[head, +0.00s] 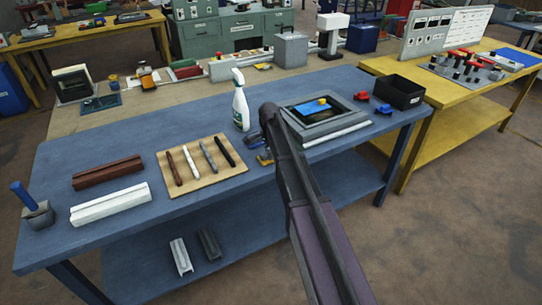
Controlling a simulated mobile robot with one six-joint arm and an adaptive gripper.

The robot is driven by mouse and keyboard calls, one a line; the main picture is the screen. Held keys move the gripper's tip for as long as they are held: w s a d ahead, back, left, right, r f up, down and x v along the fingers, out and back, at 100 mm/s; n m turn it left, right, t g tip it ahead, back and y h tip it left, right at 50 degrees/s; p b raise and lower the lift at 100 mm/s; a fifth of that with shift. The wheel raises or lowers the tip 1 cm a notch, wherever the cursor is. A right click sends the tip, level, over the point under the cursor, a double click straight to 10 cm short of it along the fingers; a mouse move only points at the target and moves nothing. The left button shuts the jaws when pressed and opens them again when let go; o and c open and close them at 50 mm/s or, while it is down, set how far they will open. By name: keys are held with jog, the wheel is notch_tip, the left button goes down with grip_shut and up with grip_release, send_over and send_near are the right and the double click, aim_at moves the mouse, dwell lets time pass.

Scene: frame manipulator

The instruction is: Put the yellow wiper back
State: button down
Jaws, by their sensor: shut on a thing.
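My gripper (263,150) is left of the middle, over the blue table between the spray bottle and the grey frame. It is small and partly hidden by my arm. It is shut on a small mustard-yellow thing, which looks like the yellow wiper (265,158). The wiper is low, close to the table's front edge; I cannot tell if it touches the top.
A white spray bottle (240,108) stands behind my gripper. A wooden board (205,182) with several sticks lies left. A black bin (400,92) is at the right end. Brown (108,172) and white (110,204) bars lie left. Bare tabletop (150,135) shows at the back left.

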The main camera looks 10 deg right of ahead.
jog(key=shift+f, duration=0.2)
jog(key=shift+c, duration=2.3)
grip_release()
jog(key=shift+r, duration=0.25)
notch_tip(320, 180, up, 12)
jog(key=p, duration=1.2)
jog(key=s+n, duration=1.4)
jog(key=s, duration=1.5)
jog(key=shift+s+d, duration=0.15)
jog(key=shift+d, duration=0.15)
